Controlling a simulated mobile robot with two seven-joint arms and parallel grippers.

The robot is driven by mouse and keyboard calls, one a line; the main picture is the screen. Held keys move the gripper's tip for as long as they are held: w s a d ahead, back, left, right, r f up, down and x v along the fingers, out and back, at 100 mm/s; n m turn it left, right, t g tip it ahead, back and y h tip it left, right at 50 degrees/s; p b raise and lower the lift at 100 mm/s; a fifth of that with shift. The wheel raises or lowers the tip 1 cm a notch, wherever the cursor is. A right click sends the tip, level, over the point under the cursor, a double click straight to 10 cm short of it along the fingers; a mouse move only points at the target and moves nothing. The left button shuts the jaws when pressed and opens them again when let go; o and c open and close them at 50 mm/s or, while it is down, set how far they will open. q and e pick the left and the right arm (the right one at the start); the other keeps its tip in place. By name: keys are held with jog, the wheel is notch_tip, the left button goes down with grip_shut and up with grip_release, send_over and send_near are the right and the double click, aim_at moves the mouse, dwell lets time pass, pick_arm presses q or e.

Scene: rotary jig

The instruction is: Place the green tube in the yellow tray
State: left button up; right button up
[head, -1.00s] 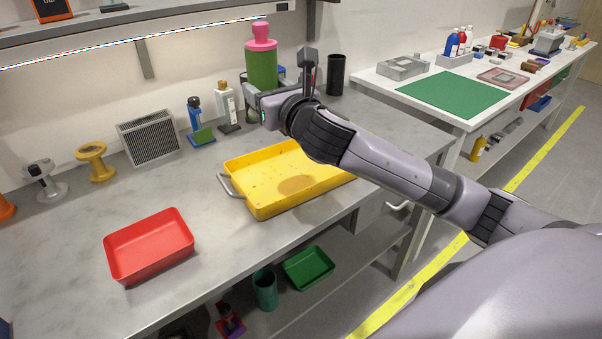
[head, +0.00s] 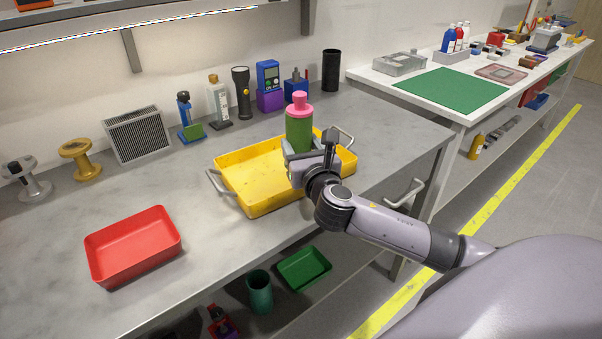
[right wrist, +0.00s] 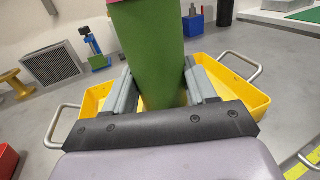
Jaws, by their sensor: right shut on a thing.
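The green tube (head: 299,135) has a pink cap and stands upright in my right gripper (head: 308,155). The gripper's two fingers are shut around its lower part, as the right wrist view also shows the tube (right wrist: 150,50) between the grey pads. The yellow tray (head: 245,193) has metal handles at both ends and lies on the grey bench. The tube and gripper are over the tray's right half. The tube's lower end is hidden behind the gripper, so I cannot tell whether it touches the tray floor. My left gripper is not in view.
A red tray (head: 133,247) lies on the bench at the left front. A torch (head: 241,92), a blue meter (head: 268,78) and a black cylinder (head: 331,70) stand behind the yellow tray. The bench between the two trays is clear.

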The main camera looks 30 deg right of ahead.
jog(key=shift+f+b, duration=0.65)
jog(key=shift+f, duration=2.2)
jog(key=shift+f, duration=0.1)
jog(key=shift+f, duration=0.15)
jog(key=o, duration=1.2)
jog(key=shift+c, duration=0.2)
